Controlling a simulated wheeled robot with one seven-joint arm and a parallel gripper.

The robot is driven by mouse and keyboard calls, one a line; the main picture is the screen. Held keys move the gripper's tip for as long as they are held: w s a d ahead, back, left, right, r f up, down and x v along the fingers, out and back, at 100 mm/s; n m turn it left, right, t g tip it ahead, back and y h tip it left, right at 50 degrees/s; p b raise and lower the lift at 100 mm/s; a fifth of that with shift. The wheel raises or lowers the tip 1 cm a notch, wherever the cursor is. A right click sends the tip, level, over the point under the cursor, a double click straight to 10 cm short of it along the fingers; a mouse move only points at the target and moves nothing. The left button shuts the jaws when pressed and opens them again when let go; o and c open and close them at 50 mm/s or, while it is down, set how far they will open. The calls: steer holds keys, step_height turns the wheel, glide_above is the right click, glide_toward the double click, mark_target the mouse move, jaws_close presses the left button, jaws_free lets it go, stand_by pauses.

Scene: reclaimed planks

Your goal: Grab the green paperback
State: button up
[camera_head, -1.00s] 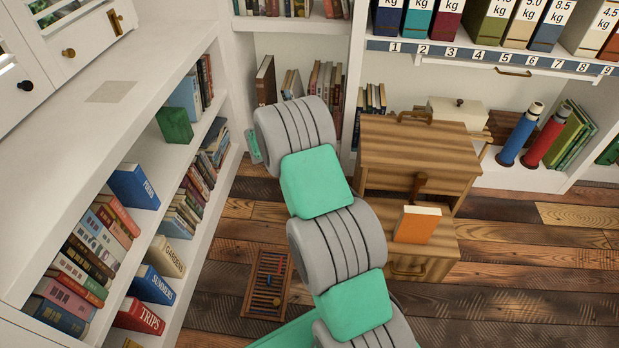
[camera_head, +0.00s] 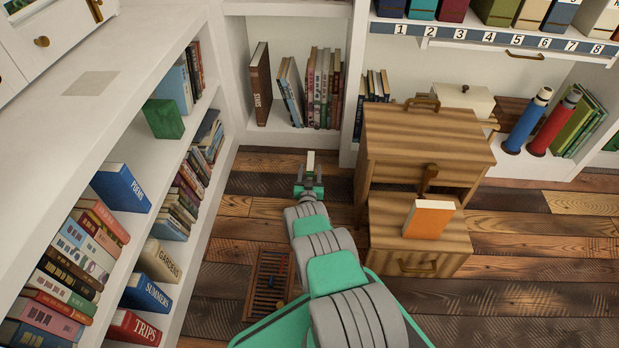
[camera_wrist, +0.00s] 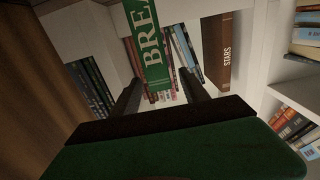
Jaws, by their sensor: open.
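In the wrist view a green book (camera_wrist: 147,45) with white letters "BREA" on it stands upright, its top cut off by the frame. It lies between the two dark fingers of my gripper (camera_wrist: 158,76), which are open with a gap on each side. In the head view my gripper (camera_head: 309,178) is low over the floor, in front of the back shelf. A narrow pale piece (camera_head: 310,160) shows at its fingertips, probably this book's page edge. Another green book-like block (camera_head: 163,119) stands on the left shelf.
A wooden drawer cabinet (camera_head: 427,147) stands right of my gripper, its lower drawer out with an orange book (camera_head: 428,219) on it. A brown book "STARS" (camera_head: 260,85) and other books fill the back shelf. An abacus (camera_head: 268,284) lies on the floor by the left bookcase (camera_head: 215,145).

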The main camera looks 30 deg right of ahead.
mark_target(310, 164)
steer(key=x, duration=0.1)
steer(key=b+x, duration=0.1)
steer(key=x, duration=0.1)
steer(key=shift+f+b, duration=0.25)
steer(key=shift+b, duration=0.05)
steer(key=shift+w+d+r, duration=0.15)
steer(key=shift+w, duration=0.1)
steer(key=shift+r, duration=0.1)
jaws_close()
stand_by(0.7)
